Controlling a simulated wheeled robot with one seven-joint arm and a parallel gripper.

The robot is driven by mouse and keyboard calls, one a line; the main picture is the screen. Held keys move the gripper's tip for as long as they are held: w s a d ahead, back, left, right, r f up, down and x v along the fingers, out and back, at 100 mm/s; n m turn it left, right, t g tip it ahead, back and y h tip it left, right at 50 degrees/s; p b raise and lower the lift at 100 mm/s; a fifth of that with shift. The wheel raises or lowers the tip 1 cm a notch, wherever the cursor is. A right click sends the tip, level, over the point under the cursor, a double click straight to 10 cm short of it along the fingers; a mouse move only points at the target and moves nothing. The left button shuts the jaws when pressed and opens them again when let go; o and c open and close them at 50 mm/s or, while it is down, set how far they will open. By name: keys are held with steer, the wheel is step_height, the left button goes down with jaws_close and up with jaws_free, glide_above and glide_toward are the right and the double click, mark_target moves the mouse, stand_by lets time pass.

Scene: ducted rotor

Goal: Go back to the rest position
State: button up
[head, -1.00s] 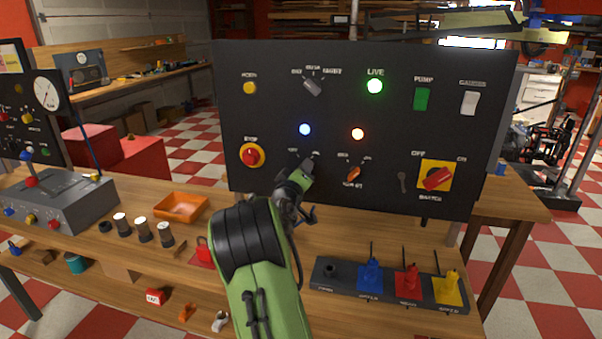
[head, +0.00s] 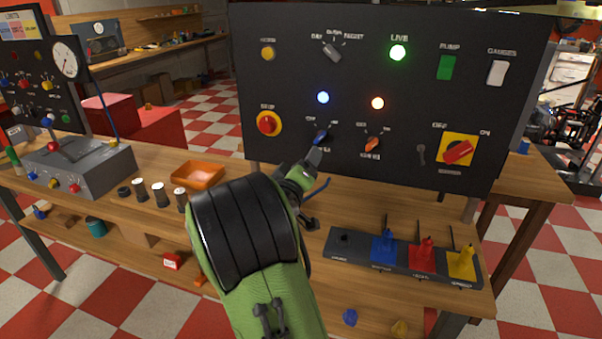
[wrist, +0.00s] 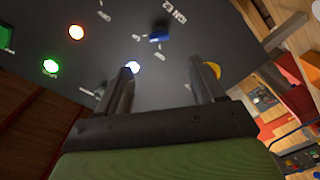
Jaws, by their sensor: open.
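My gripper (wrist: 165,95) is open and empty in the wrist view, its two dark fingers apart and pointing toward the dark control panel. In the head view my green and black arm reaches up from the bottom middle. My gripper (head: 312,165) is there in front of the lower part of the panel (head: 460,110), just below a blue knob (head: 320,137). Whether it touches the panel cannot be told. The blue knob also shows in the wrist view (wrist: 159,38), beyond the fingers and apart from them.
An orange knob (head: 372,144) and a red and yellow switch (head: 458,151) are on the panel. A rack (head: 355,251) with blue, red and yellow pieces stands on the bench at right. An orange tray (head: 198,175) and a grey box (head: 80,168) are at left.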

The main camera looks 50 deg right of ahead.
steer(key=shift+v, duration=1.3)
